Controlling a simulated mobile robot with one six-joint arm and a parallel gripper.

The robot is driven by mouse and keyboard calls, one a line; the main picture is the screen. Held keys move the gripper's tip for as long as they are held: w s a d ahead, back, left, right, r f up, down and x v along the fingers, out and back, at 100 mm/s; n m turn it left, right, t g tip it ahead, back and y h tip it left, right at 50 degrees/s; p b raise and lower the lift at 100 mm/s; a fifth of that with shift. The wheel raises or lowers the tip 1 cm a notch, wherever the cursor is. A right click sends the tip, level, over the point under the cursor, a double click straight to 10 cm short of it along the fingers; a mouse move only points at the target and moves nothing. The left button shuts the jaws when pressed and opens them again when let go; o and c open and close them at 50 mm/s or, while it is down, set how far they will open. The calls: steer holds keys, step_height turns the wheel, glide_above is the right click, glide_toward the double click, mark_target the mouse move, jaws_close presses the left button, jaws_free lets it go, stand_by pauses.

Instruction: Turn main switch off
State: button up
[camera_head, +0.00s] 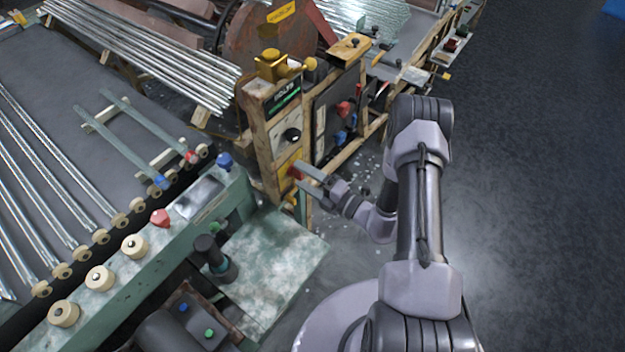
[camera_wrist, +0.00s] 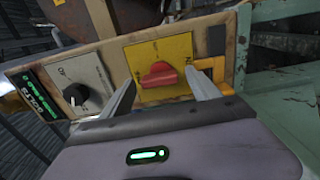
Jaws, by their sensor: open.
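The main switch is a red rotary knob (camera_wrist: 158,75) on a yellow plate (camera_wrist: 150,52), seen in the wrist view just ahead of my fingers. In the head view the red knob (camera_head: 295,173) shows small and partly hidden at my gripper's tip, low on the wooden panel. My gripper (camera_wrist: 161,92) is open, with one finger on each side of the knob in the picture. The fingers look apart from the knob, but I cannot tell the exact gap. My gripper also shows in the head view (camera_head: 306,173), reaching left to the panel.
A black knob (camera_wrist: 75,94) on a grey plate sits left of the yellow plate. A green-lit display (camera_wrist: 40,103) is farther left. A green roller bench (camera_head: 130,260) with knobs stands left in the head view. The floor (camera_head: 540,200) at right is clear.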

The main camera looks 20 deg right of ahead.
steer(key=p+v, duration=0.3)
steer(key=v, duration=1.4)
steer(key=s+a+r+n+g+y, duration=0.1)
steer(key=a+r+n+g, duration=0.5)
steer(key=r+n, duration=0.4)
steer(key=s+a+r+n+g+y, duration=0.1)
steer(key=a+r+n+g, duration=0.3)
steer(key=r+n+g, duration=0.6)
steer(key=s+a+r+n+t+h+b, duration=0.1)
steer(key=s+a+r+n+t+h, duration=0.1)
steer(key=n, duration=0.9)
steer(key=s+a+r+n+t+h+b, duration=0.1)
steer(key=s+a+r+n+t+h, duration=0.1)
steer(key=s+r+n+t+h, duration=0.3)
step_height(320, 180, up, 5)
steer(key=s+n+h, duration=0.1)
steer(key=n+h, duration=0.2)
steer(key=n, duration=0.3)
steer(key=shift+s+h, duration=0.3)
steer(key=shift+s, duration=0.1)
